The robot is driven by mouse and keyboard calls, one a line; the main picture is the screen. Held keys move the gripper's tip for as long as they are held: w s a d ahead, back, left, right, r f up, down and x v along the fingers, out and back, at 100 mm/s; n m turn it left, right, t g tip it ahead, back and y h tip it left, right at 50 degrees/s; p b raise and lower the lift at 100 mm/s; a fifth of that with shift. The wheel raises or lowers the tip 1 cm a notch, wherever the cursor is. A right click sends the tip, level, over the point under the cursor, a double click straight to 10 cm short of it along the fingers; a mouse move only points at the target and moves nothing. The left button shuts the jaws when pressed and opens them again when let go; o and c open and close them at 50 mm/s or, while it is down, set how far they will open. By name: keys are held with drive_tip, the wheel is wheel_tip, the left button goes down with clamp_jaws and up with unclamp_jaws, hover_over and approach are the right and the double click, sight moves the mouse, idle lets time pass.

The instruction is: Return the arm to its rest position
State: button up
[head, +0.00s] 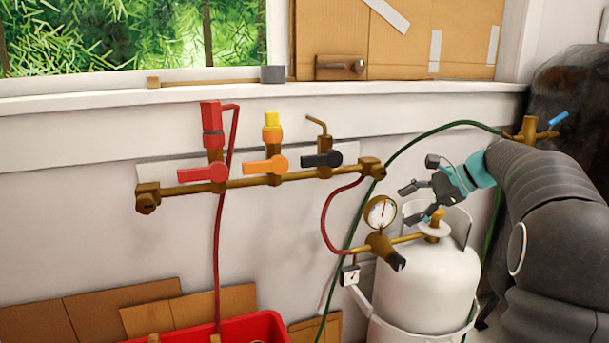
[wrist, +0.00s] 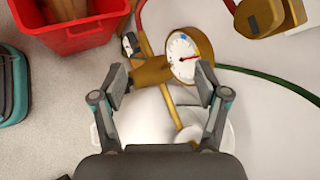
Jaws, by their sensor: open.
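My gripper (head: 404,203) is open and empty, at the right of the head view, just above the white gas cylinder (head: 424,287). My dark arm comes in from the right edge behind it. In the wrist view my gripper (wrist: 163,76) has its two fingers spread wide, with the cylinder below them. The round pressure gauge (head: 380,211) and its brass regulator (head: 378,244) sit just left of and below the gripper. The gauge also shows between and beyond the fingers in the wrist view (wrist: 184,57). I cannot tell whether the right finger touches the regulator.
A brass manifold (head: 250,183) with red, orange and black valve handles runs along the wall. A red hose (head: 326,220) and a green hose (head: 352,228) hang near the gripper. A red bin (head: 262,328) stands low at the left. A brass tap (head: 530,130) is above my arm.

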drive_tip(key=s+a+f+n+h, duration=0.1)
drive_tip(key=s+a+n+h, duration=0.3)
drive_tip(key=s, duration=0.6)
drive_tip(key=s+a+f+n+h, duration=0.1)
drive_tip(key=s+a+n, duration=0.35)
drive_tip(key=s, duration=0.55)
drive_tip(key=s+f+n+h, duration=0.2)
drive_tip(key=s+f+n, duration=0.2)
drive_tip(key=s, duration=0.4)
drive_tip(key=s+f+n+h, duration=0.2)
drive_tip(key=s+f, duration=0.3)
drive_tip(key=s, duration=0.3)
drive_tip(key=shift+a+n+t, duration=0.15)
drive_tip(key=shift+n+t, duration=0.25)
drive_tip(key=shift+n, duration=0.45)
drive_tip(key=shift+c, duration=0.3)
